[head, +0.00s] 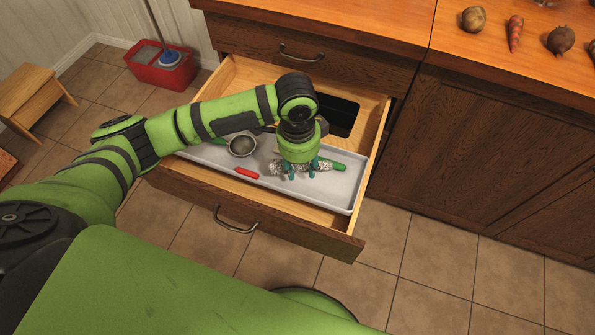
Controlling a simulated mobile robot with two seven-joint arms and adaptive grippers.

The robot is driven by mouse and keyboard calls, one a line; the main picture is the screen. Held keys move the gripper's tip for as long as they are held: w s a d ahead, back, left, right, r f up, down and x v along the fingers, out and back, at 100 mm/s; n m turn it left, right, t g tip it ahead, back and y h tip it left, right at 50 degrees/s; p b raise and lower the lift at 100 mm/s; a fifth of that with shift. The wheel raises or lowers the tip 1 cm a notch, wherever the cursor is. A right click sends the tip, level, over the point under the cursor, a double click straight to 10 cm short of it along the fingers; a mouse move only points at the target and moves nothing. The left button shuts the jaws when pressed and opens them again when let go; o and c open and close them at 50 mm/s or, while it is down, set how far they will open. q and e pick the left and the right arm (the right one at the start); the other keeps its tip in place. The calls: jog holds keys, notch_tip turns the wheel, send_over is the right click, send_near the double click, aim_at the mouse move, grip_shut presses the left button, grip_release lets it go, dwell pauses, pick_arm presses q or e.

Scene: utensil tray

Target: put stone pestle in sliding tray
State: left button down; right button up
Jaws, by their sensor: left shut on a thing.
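The grey sliding tray (343,196) lies across the open wooden drawer. A speckled grey piece, which looks like the stone pestle (278,167), is at my left gripper (303,174), low over the tray. The gripper points down and its teal fingers are shut on the pestle. The gripper hides part of the pestle, and I cannot tell whether it touches the tray floor. My right gripper is out of view.
In the tray are a round metal strainer or cup (242,146), a red-handled item (247,173) and a green-handled item (333,165) beside the gripper. Drawer walls surround the tray. Vegetables lie on the counter (400,22). A red bucket (162,70) and wooden stool (30,95) stand at left.

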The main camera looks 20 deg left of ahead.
aim_at(298, 171)
pick_arm(q)
jog(key=shift+s+a+f, duration=0.1)
jog(key=shift+a+f, duration=0.1)
jog(key=shift+f, duration=1.95)
jog(key=shift+f, duration=0.1)
jog(key=c, duration=1.1)
grip_release()
jog(key=shift+o, duration=0.2)
jog(key=r, duration=1.2)
jog(key=shift+s+a+r+p, duration=0.1)
jog(key=shift+a+r+p, duration=0.05)
jog(key=shift+a+p, duration=0.15)
